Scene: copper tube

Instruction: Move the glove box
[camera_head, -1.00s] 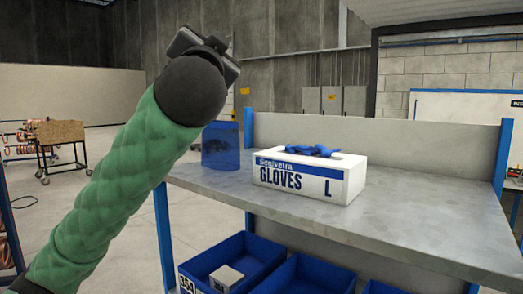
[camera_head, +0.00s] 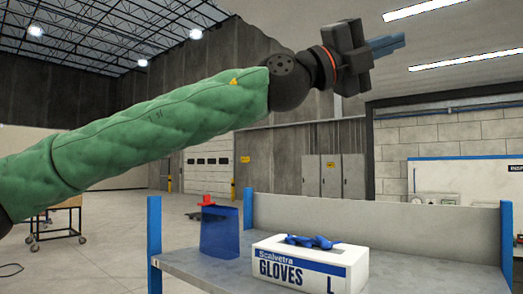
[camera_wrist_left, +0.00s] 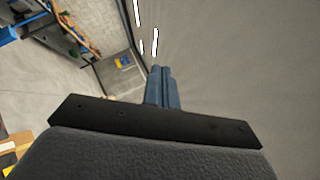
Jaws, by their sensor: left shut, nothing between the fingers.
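The glove box (camera_head: 307,266) is white with blue print reading GLOVES and L. It sits on the grey workbench (camera_head: 200,267), with blue gloves (camera_head: 312,241) showing at its top opening. My left gripper (camera_head: 388,46) is high above and behind the box in the head view, its blue-grey fingers pointing right. The fingers (camera_wrist_left: 160,88) are together and empty in the left wrist view, facing a plain grey surface. My right gripper is not in view.
A blue translucent bin (camera_head: 220,233) stands left of the box, with a small red object (camera_head: 207,200) above its rim. Blue posts (camera_head: 154,243) edge the bench. A wheeled cart (camera_head: 58,219) stands at far left.

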